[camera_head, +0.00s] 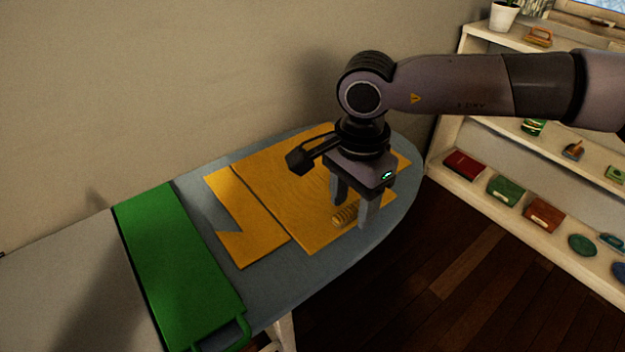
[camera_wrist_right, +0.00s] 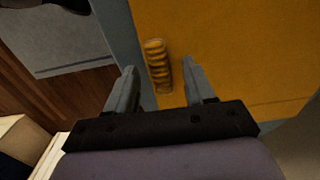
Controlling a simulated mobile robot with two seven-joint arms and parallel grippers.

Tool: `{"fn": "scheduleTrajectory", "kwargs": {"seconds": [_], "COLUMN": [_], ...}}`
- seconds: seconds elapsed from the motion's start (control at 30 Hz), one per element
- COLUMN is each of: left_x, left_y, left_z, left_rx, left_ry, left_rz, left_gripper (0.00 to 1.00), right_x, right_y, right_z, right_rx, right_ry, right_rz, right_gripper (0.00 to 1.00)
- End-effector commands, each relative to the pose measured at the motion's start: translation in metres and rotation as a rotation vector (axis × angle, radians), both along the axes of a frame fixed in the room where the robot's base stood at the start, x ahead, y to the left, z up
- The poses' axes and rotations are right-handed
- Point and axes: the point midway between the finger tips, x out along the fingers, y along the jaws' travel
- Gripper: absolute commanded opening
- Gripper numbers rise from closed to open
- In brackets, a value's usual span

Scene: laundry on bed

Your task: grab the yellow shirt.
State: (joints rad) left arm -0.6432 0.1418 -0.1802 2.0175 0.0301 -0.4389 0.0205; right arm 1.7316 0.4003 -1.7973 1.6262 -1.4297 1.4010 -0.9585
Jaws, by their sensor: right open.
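The yellow shirt (camera_head: 290,195) lies flat on the grey ironing board (camera_head: 275,285). A rolled, ridged yellow part (camera_head: 345,215) sits on its near right edge. In the right wrist view the shirt (camera_wrist_right: 230,50) fills the upper right, and the ridged part (camera_wrist_right: 158,66) shows between and beyond the fingertips. My right gripper (camera_head: 352,208) is open, pointing down over the ridged part with one finger on each side of it. I cannot tell whether the fingers touch it. My left gripper is not in view.
A green cloth or board with a handle (camera_head: 175,260) lies across the ironing board left of the shirt. White shelves (camera_head: 520,150) with small objects and a potted plant (camera_head: 503,15) stand at the right. A wall runs behind. Dark wooden floor (camera_head: 480,280) is open at front right.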

Motion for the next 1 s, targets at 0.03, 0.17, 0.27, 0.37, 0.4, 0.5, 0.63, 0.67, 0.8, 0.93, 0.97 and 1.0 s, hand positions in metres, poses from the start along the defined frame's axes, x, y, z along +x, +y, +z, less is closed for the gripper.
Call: {"fn": "scheduleTrajectory", "kwargs": {"seconds": [0.03,0.17,0.27,0.37,0.4,0.5,0.63,0.67,0.8,0.93,0.97,1.0], "left_x": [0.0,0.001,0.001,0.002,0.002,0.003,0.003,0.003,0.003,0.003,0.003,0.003], "left_y": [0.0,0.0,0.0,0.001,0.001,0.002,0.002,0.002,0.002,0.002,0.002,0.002], "left_z": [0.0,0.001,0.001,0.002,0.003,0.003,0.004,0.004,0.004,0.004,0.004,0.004], "left_rx": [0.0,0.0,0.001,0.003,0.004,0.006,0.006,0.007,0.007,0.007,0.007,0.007], "left_ry": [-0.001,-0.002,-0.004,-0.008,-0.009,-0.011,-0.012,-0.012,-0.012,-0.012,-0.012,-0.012], "left_rz": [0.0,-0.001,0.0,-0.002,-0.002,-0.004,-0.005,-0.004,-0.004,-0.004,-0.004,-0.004], "left_gripper": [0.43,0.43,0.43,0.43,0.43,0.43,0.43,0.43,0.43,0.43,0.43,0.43], "right_x": [0.0,0.0,0.0,0.0,0.0,0.0,0.0,0.0,0.0,0.001,0.001,0.001], "right_y": [0.0,0.0,0.0,0.0,0.0,0.0,0.0,0.0,0.0,0.0,0.0,0.0], "right_z": [-0.001,-0.001,-0.001,-0.001,-0.001,-0.001,-0.001,0.0,0.004,0.016,0.02,0.027], "right_rx": [0.0,0.0,0.0,0.0,0.0,0.001,0.001,0.001,0.002,0.001,0.001,0.003], "right_ry": [0.0,0.0,0.0,0.0,0.0,-0.001,-0.001,-0.001,-0.003,-0.003,-0.004,-0.004], "right_rz": [0.001,0.0,0.0,0.0,0.0,0.0,0.0,0.0,0.0,-0.001,-0.001,-0.001], "right_gripper": [0.53,0.53,0.37,0.04,0.0,0.0,0.0,0.0,0.0,0.0,0.0,0.0]}}
